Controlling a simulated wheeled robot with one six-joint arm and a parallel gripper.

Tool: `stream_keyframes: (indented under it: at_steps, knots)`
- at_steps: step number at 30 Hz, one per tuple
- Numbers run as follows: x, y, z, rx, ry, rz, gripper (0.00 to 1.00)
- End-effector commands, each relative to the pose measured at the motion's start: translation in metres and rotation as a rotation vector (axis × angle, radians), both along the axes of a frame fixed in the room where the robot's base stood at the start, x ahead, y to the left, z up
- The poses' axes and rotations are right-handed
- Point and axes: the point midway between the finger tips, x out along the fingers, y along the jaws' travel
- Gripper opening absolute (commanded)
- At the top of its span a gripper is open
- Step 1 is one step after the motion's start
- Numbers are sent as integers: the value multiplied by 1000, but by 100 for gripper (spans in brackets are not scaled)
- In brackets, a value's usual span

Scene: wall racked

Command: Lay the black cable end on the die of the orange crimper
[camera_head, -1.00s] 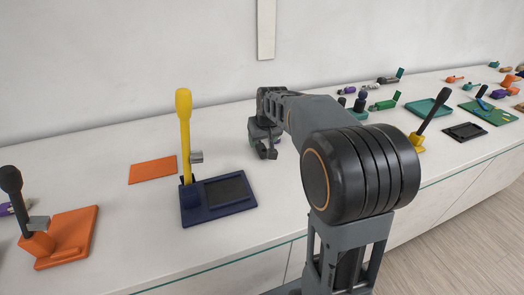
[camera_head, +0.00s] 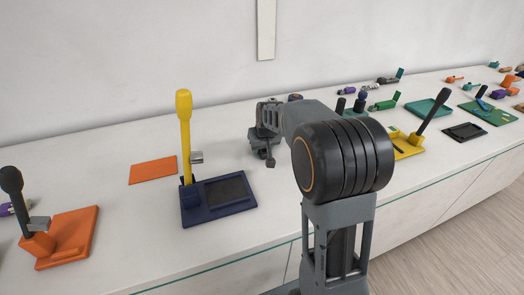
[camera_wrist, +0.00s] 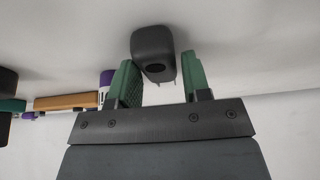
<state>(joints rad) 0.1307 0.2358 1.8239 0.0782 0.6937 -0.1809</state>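The orange crimper (camera_head: 68,237) stands at the far left of the head view, with an orange base, a black lever leaning back and a grey block, perhaps its die, beside the lever's foot. In the wrist view, my gripper (camera_wrist: 159,72) has its two green fingers apart. A rounded dark grey piece (camera_wrist: 153,50), possibly the black cable end, sits between the fingertips. I cannot tell whether the fingers press on it. In the head view my gripper (camera_head: 268,147) is over the counter, right of the yellow-levered tool; its fingers are mostly hidden.
A navy tool (camera_head: 218,200) with an upright yellow lever stands between the orange crimper and my gripper. A flat orange mat (camera_head: 153,170) lies behind it. Several tools, including a yellow-based one (camera_head: 408,147), crowd the counter to the right. The wall is close behind.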

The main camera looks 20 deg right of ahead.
Motion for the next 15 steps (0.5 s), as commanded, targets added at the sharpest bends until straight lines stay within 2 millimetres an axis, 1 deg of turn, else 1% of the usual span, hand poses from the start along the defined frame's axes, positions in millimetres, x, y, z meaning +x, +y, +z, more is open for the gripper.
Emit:
stream_keyframes:
  at_steps: [1, 2, 12, 15]
  knots:
    - [0, 0, 0, 0, 0, 0, 39]
    - [0, 0, 0, 0, 0, 0, 36]
    - [0, 0, 0, 0, -1, 0, 4]
    - [0, 0, 0, 0, -1, 0, 4]
